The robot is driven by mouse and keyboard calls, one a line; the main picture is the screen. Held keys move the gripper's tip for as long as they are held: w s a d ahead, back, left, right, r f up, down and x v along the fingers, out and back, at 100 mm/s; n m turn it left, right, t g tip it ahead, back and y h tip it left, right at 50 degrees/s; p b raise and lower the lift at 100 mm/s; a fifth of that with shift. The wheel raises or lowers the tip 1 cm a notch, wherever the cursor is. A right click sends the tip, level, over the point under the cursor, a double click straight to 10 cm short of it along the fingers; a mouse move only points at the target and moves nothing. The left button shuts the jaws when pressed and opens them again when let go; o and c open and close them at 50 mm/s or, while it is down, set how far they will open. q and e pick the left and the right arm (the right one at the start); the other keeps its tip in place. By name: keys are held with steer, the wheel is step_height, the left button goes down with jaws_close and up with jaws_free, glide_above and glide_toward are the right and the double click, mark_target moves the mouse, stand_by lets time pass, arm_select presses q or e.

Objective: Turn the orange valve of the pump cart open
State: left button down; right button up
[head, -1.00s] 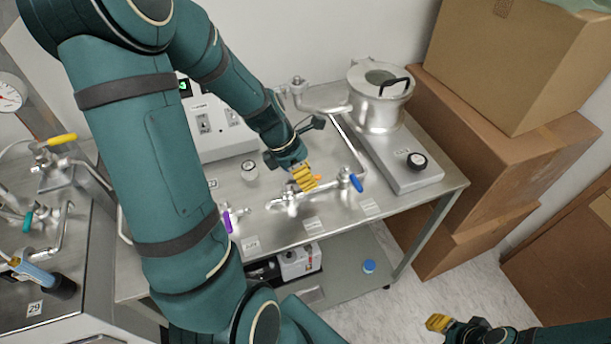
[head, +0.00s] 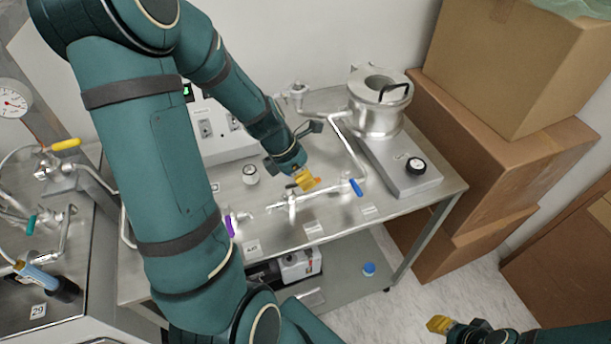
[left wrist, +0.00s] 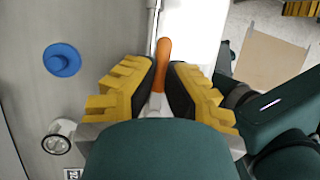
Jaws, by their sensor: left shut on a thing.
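The pump cart (head: 385,225) is a steel table with metal piping on top. The orange valve handle (left wrist: 162,62) shows in the left wrist view as a slim orange lever between my finger pads. In the head view it is mostly hidden by my fingers. My left gripper (head: 306,180) is at the piping on the cart, its yellow fingers shut on the orange handle. It also shows in the left wrist view (left wrist: 163,88). My right gripper (head: 440,324) is low at the right, away from the cart, and its opening is unclear.
A blue valve handle (head: 356,187) is just right of my left gripper, and a purple one (head: 230,226) is to the left. A metal vessel (head: 380,105) stands at the back right. Cardboard boxes (head: 490,150) are stacked right of the cart.

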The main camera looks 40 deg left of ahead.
arm_select(q)
steer(key=c, duration=1)
jaws_free()
steer(key=shift+w+f, duration=0.1)
steer(key=v, duration=1.2)
